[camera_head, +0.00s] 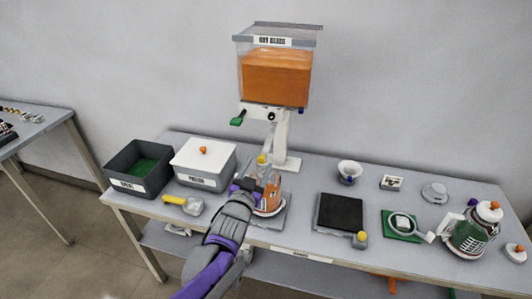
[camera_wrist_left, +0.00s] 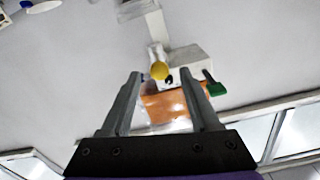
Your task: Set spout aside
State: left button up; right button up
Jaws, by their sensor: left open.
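My left gripper (camera_head: 250,184) is at the front middle of the table, beside a canister (camera_head: 269,200) with orange contents on a grey base. My arm hides part of the canister. A yellow knob (camera_head: 262,160) shows just above my gripper; I cannot tell for sure whether it belongs to the spout. In the left wrist view my two fingers (camera_wrist_left: 165,95) stand apart, and the yellow knob (camera_wrist_left: 159,70) appears beyond and between them, with no visible contact. No spout can be picked out clearly. My right gripper is not in view.
Behind stands a dispenser (camera_head: 276,76) with an orange-filled tank and green lever (camera_head: 238,120). A dark bin (camera_head: 140,170), lidded white box (camera_head: 204,163) and yellow-handled scoop (camera_head: 184,204) lie left. A black pad (camera_head: 339,212), bowl (camera_head: 349,171) and jug (camera_head: 471,232) stand right.

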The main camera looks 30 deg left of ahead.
aim_at(264, 152)
pick_arm(q)
jog(key=x, duration=0.6)
jog(key=shift+w+a, duration=0.15)
jog(key=shift+w, duration=0.15)
jog(key=shift+c, duration=0.2)
grip_shut()
dwell(0.9)
